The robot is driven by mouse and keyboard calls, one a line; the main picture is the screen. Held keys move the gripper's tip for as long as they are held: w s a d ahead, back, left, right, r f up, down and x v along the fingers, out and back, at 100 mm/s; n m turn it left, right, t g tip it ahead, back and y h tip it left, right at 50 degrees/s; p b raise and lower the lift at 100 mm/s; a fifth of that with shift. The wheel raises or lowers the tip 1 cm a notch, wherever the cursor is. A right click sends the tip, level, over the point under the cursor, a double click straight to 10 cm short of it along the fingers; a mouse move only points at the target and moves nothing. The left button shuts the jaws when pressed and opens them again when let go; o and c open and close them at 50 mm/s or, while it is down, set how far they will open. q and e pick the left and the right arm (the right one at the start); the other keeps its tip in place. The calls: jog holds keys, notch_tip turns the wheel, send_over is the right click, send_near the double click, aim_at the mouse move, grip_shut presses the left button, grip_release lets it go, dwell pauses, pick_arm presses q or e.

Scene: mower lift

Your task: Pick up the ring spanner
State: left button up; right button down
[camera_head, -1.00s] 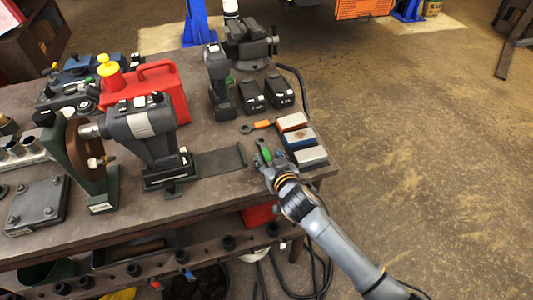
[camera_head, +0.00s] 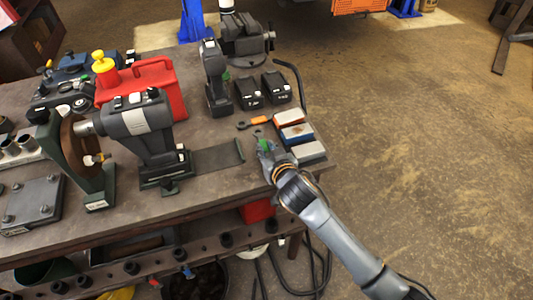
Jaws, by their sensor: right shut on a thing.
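A small spanner with a green grip (camera_head: 265,144) lies near the right end of the workbench, its grey head pointing away from me. My right gripper (camera_head: 266,152) reaches in from the lower right and is shut on the spanner at its green part. The fingers hide the near part of the spanner. I cannot tell whether it is clear of the bench top. A second spanner-like tool with an orange handle (camera_head: 259,120) lies just beyond it. The heads are too small to tell their exact shape. My left gripper is not in view.
Several coloured blocks (camera_head: 296,133) lie right of the gripper near the bench edge. Two black batteries (camera_head: 276,87), a cordless tool (camera_head: 215,85) and a vise (camera_head: 243,40) stand farther back.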

jog(key=s+r+b, duration=0.2)
jog(key=s+r, duration=0.9)
jog(key=s, duration=0.3)
